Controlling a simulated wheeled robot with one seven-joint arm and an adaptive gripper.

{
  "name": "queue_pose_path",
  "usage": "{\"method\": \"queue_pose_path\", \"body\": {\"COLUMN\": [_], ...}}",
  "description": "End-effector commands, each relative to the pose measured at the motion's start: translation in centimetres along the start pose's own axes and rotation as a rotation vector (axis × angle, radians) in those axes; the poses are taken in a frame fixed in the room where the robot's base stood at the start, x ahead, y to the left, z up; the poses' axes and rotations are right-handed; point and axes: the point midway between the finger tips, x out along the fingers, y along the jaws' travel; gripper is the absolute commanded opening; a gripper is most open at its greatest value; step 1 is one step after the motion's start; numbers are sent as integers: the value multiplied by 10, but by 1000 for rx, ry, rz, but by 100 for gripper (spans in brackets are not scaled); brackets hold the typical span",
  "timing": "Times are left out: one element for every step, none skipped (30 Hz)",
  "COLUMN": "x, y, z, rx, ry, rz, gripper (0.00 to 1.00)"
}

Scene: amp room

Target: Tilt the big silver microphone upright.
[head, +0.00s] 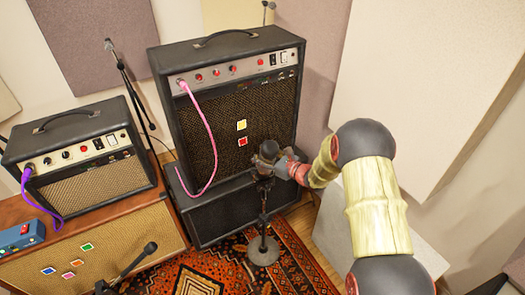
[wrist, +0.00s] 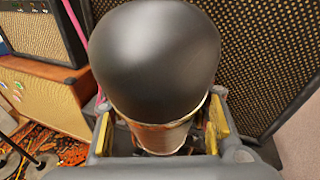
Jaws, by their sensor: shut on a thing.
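The big microphone (wrist: 155,55) fills the middle of the wrist view, with a smooth dark rounded head and a shiny metallic lower body. My gripper (wrist: 160,132) is shut on that lower body, with one yellow-padded finger on each side. In the head view the microphone (head: 268,149) looks small and dark, on top of a short stand (head: 263,249) with a round base. My gripper (head: 280,168) reaches it from the right. The grip hides part of the microphone, and I cannot tell its exact tilt.
A large black amp (head: 195,125) stands close behind the microphone on a lower cabinet (head: 225,215). A pink cable (head: 208,140) hangs down its front. A smaller amp (head: 90,185) is at the left. Another microphone (head: 149,248) stands at the front over the patterned rug (head: 190,272).

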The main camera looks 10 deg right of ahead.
Motion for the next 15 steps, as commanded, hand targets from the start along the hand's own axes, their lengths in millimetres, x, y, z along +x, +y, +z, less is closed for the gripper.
{"method": "queue_pose_path", "body": {"x": [2, 4, 6, 8, 9, 11, 13, 14, 15, 17, 18, 19, 20, 21, 22], "y": [-1, -1, -1, -2, -2, -3, -4, -4, -4, -4, -5, -5, -5, -5, -6], "z": [7, 7, 6, 7, 7, 7, 6, 6, 5, 4, 4, 4, 4, 3, 2], "rx": [8, 13, 20, 26, 30, 37, 41, 46, 52, 56, 58, 64, 66, 69, 73], "ry": [30, 50, 75, 92, 110, 132, 147, 164, 183, 196, 208, 223, 232, 242, 253], "rz": [6, 10, 13, 16, 19, 21, 24, 26, 29, 31, 33, 35, 37, 39, 40], "gripper": [0, 0, 0, 0, 0, 0, 0, 0, 0, 0, 0, 0, 0, 0, 0]}}
